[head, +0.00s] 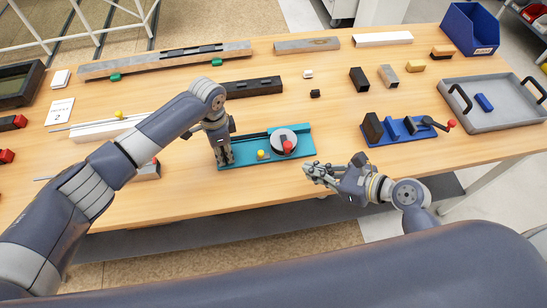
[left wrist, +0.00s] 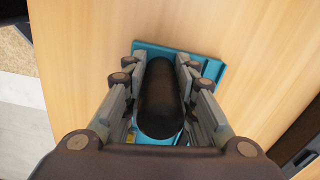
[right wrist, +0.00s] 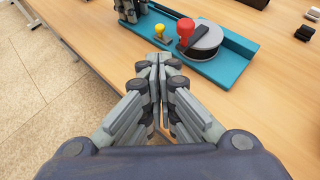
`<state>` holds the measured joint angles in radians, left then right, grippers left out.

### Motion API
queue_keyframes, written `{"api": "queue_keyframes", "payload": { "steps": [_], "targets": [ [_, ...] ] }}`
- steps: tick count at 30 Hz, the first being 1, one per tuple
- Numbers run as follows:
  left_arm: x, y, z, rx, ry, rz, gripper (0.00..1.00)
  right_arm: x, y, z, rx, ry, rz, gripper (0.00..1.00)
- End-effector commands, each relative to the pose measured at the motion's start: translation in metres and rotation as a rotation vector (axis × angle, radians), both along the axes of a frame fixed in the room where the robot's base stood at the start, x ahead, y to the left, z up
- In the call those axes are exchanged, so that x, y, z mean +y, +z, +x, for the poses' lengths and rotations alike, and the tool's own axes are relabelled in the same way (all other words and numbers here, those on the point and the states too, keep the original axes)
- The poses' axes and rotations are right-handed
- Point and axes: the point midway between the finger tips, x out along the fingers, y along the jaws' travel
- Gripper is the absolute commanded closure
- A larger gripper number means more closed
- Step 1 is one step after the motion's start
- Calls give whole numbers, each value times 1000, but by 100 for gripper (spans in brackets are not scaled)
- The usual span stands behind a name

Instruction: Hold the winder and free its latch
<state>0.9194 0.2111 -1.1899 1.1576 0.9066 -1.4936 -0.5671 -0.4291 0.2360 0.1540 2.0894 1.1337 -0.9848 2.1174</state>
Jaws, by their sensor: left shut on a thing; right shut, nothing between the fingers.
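The winder has a teal base (head: 304,141) near the table's front edge. On it are a grey drum (head: 281,134) with a red knob (head: 288,146), and a small yellow knob (head: 261,154), which seems to be the latch. In the right wrist view, the yellow knob (right wrist: 159,30) stands upright left of the red knob (right wrist: 185,26). My left gripper (head: 225,160) is shut on the winder's black upright handle (left wrist: 160,100), at the base's left end. My right gripper (head: 308,172) is shut and empty, in front of the winder and apart from it.
Right of the winder is a blue fixture (head: 400,138) with a red-tipped lever. A grey tray (head: 490,118) holds a blue block. A black bar (head: 252,87) lies behind the winder. The table between the winder and the blue fixture is mostly clear.

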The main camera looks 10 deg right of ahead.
Motion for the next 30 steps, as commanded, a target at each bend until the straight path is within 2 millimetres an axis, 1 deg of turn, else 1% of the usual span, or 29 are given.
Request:
{"api": "queue_keyframes", "payload": {
  "steps": [1,9,14,24,27,30],
  "targets": [
    [0,-5,-4,10,-1,2,100,0,-1,0,1,0,1,100],
    [0,-5,-4,11,-1,3,100,0,-2,1,0,0,-1,100],
    [0,-5,-4,11,-1,3,100,10,-8,11,-1,0,0,100],
    [0,-5,-4,10,-1,2,100,53,-43,54,0,1,0,100],
    [0,-5,-4,10,-1,2,100,65,-51,67,-2,1,-2,100],
    [0,-5,-4,10,-1,2,100,76,-54,77,-3,1,-3,100]
  ]
}}
